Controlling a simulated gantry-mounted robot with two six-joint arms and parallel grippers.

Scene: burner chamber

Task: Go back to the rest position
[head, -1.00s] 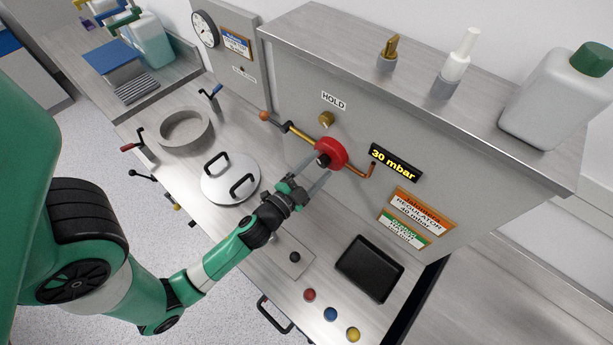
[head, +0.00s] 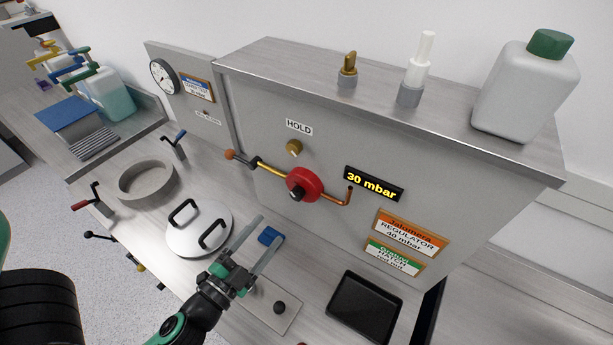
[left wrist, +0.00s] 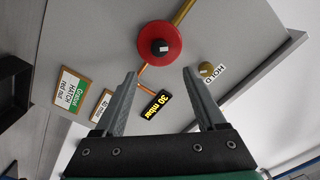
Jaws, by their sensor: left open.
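My left gripper (head: 271,230) is open and empty in the head view, its two fingers apart over the counter, in front of the panel and just right of the white lid. In the left wrist view its fingers (left wrist: 159,73) also stand apart with nothing between them. The red regulator knob (head: 304,184) on the panel is clear of the fingers; it also shows in the left wrist view (left wrist: 160,47). The display (head: 374,184) reads 30 mbar. My right gripper is not in view.
The white lid with two black handles (head: 199,229) lies left of the gripper. A blue piece (head: 270,236) shows behind the fingers. A grey ring (head: 146,180) and a black tray (head: 364,306) are on the counter. A white bottle (head: 524,92) stands on the upper ledge.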

